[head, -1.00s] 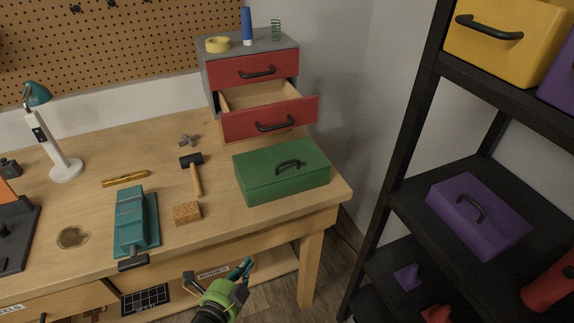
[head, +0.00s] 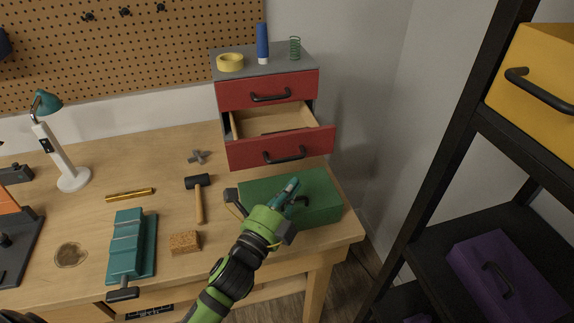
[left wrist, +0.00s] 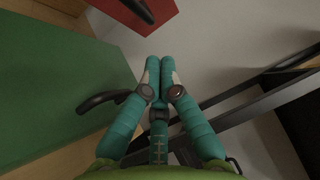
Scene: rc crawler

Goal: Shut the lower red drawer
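The lower red drawer (head: 250,152) stands pulled out of the small grey cabinet (head: 283,66), with its bare wooden inside showing. Its front has a black bar handle (head: 284,155). The upper red drawer (head: 240,95) is closed above it. My left gripper (head: 292,185) is in front of and below the lower drawer, over the green toolbox, apart from the drawer front. In the left wrist view the left gripper (left wrist: 160,68) has its teal fingertips together, with nothing between them. A red panel, apparently the drawer front (left wrist: 128,18), shows at the top there. My right gripper is not in view.
The green toolbox (head: 325,205) sits below the drawer, partly hidden by my left gripper. A black shelf (head: 440,165) stands right. Tape, a blue tube and a spring top the cabinet.

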